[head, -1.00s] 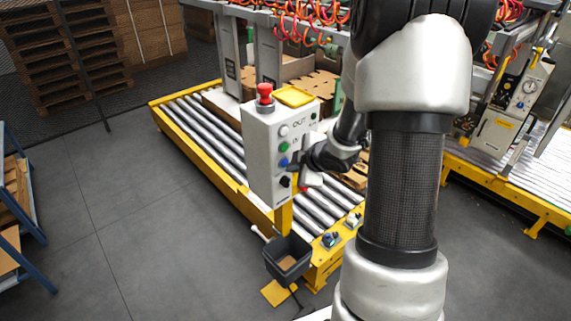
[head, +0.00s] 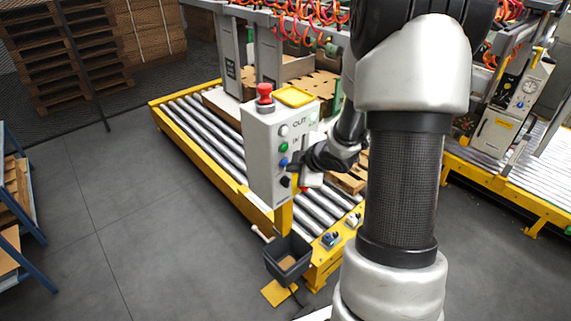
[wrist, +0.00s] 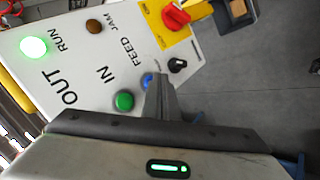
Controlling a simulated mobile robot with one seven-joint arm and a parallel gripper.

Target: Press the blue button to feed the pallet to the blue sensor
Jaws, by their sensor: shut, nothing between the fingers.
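The blue button (head: 283,162) sits on the front of a white control box (head: 262,185), below a green button (head: 283,147) and above a black knob (head: 285,182). In the wrist view the blue button (wrist: 147,79) is partly hidden behind my fingertips. My gripper (wrist: 157,84) is shut and empty, its tips at the blue button; I cannot tell how deep the button is pressed. In the head view my gripper (head: 292,166) reaches the box from the right. The RUN lamp (wrist: 34,47) glows green. A wooden pallet (head: 347,182) shows partly behind my arm on the roller conveyor.
A red emergency button (head: 264,93) and a yellow plate top the box. The yellow-framed roller conveyor (head: 205,140) runs behind it. A dark bin (head: 288,258) hangs below. Open grey floor lies to the left. I cannot single out the blue sensor.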

